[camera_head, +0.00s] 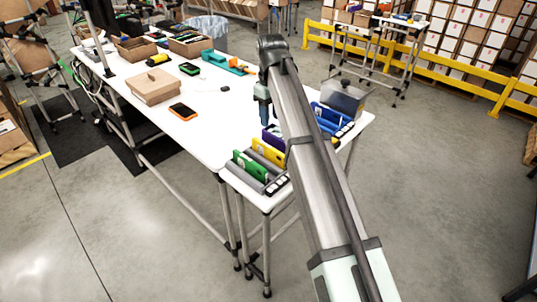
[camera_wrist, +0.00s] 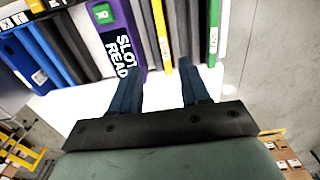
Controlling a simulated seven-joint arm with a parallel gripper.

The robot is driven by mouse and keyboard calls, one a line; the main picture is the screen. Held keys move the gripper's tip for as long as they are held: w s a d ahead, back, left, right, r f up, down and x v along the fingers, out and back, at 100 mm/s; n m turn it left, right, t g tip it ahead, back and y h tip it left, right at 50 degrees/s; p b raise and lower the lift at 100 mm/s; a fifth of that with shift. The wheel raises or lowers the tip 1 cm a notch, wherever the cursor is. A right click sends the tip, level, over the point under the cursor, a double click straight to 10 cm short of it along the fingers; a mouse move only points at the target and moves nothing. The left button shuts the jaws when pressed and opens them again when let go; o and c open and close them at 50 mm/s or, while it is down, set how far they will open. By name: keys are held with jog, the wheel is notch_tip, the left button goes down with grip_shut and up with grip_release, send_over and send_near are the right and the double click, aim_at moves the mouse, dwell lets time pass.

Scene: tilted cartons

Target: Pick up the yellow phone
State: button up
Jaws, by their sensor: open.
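The yellow phone (camera_head: 268,152) stands on edge in a dark rack on the white table, between the green one and the purple one. In the wrist view the yellow phone (camera_wrist: 161,30) is a thin upright edge, beyond and between my fingertips. My gripper (camera_wrist: 160,72) is open and empty, its two blue fingers spread on either side of the yellow phone's line. It is apart from the phone as far as I can tell. In the head view my gripper (camera_head: 264,113) hangs above the table, partly hidden by my arm.
A green phone (camera_head: 249,167) and a purple one (camera_head: 272,137) flank it closely, with dark dividers between. Blue ones (camera_head: 329,115) stand farther along the rack. A cardboard box (camera_head: 153,88) and an orange-edged device (camera_head: 183,111) lie on the table. The table's middle is mostly clear.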

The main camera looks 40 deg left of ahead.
aim_at(267, 145)
jog(key=f, duration=0.7)
jog(key=shift+s+a+f, duration=0.2)
jog(key=shift+s+f, duration=0.1)
jog(key=shift+f, duration=0.05)
jog(key=shift+a+f, duration=0.15)
jog(key=shift+f, duration=1.35)
jog(key=shift+a+f, duration=0.1)
jog(key=shift+f, duration=1.35)
jog(key=shift+c, duration=0.2)
grip_shut()
